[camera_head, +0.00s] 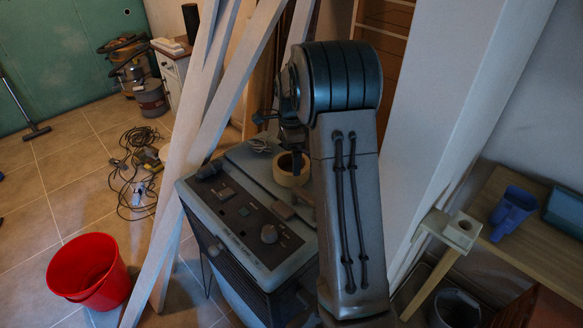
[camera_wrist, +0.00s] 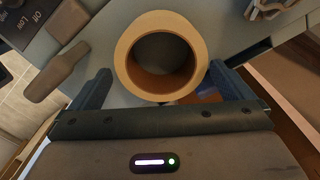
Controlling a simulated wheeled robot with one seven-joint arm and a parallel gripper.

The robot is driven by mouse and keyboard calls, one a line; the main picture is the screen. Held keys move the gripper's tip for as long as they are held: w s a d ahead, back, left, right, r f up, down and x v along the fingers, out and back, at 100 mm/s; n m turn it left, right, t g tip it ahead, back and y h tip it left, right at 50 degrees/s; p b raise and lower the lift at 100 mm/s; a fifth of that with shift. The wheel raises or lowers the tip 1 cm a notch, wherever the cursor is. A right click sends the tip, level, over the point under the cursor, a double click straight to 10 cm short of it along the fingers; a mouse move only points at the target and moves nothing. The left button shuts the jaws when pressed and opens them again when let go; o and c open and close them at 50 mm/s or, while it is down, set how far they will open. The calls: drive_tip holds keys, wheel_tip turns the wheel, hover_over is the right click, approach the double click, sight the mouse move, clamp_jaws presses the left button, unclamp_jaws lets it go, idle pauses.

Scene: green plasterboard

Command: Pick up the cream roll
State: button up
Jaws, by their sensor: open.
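The cream roll (camera_head: 287,178), a wide ring with an open middle, sits on top of a grey machine (camera_head: 245,235), partly behind my arm in the head view. In the wrist view the cream roll (camera_wrist: 160,20) is at the top centre, seen down into its hole. My gripper (camera_wrist: 160,78) is open, with one dark finger at the lower left of the roll and one at its lower right. The roll lies between and just beyond the fingertips. I cannot tell whether either finger touches it.
White leaning boards (camera_head: 205,130) stand close on the left. A red bucket (camera_head: 90,270) is on the floor. A wooden bench (camera_head: 535,245) is at the right.

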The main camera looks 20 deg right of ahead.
wheel_tip(320, 180, down, 5)
drive_tip(key=shift+a+f+p, duration=0.1)
drive_tip(key=shift+a+p, duration=0.05)
drive_tip(key=shift+p, duration=0.65)
drive_tip(key=shift+w, duration=0.1)
drive_tip(key=c, duration=0.7)
